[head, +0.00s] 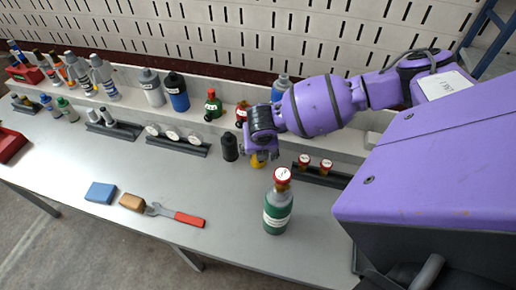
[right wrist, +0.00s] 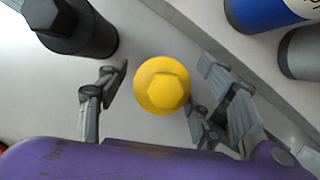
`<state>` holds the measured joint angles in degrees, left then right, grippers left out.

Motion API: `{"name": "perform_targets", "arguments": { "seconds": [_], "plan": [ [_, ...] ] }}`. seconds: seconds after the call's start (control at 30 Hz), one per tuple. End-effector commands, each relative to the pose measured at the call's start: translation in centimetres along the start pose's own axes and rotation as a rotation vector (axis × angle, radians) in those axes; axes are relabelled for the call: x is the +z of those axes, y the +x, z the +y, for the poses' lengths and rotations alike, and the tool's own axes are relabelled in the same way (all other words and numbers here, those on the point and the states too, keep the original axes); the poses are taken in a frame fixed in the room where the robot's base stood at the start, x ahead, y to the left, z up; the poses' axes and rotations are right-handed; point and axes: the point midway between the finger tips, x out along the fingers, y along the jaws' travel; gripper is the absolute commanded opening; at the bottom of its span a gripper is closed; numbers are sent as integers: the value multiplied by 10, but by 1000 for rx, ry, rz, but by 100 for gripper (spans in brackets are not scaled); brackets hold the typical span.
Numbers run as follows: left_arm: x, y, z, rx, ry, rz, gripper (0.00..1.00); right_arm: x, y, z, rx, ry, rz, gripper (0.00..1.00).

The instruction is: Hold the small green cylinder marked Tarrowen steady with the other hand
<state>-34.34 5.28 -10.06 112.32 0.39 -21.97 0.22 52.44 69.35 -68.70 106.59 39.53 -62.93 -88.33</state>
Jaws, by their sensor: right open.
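A green cylinder with a grey shoulder, a white label band and a red-and-white cap (head: 278,210) stands upright on the front part of the bench. A smaller green cylinder (head: 213,104) stands on the back ledge. The label writing is too small to read, so I cannot tell which is marked Tarrowen. My right gripper (head: 262,150) points down behind the larger green cylinder, apart from it. It is open, with its fingers on either side of a yellow hex-topped piece (right wrist: 162,86), also partly visible in the head view (head: 258,161). My left gripper is out of view.
A black cylinder (head: 229,147) stands close left of my right gripper; it also shows in the right wrist view (right wrist: 72,25). A rack with red-topped pieces (head: 325,175) is to the right. A blue block (head: 101,193), a brown block (head: 132,202) and a red-handled wrench (head: 188,219) lie at the front.

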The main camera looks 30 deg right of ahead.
Motion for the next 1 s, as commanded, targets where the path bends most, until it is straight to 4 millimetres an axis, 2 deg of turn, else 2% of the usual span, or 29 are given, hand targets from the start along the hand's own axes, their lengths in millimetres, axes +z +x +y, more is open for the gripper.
{"name": "perform_targets", "arguments": {
  "seconds": [0.23,0.27,0.63,0.87,1.0],
  "plan": [
    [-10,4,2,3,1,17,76,0,2,0,1,0,-1,61],
    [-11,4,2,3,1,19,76,0,2,0,1,0,-1,58],
    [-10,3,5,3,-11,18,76,0,2,0,1,0,-1,11],
    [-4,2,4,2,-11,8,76,1,0,0,1,0,-1,11],
    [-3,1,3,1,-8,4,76,8,-14,0,1,1,-3,11]
  ]
}}
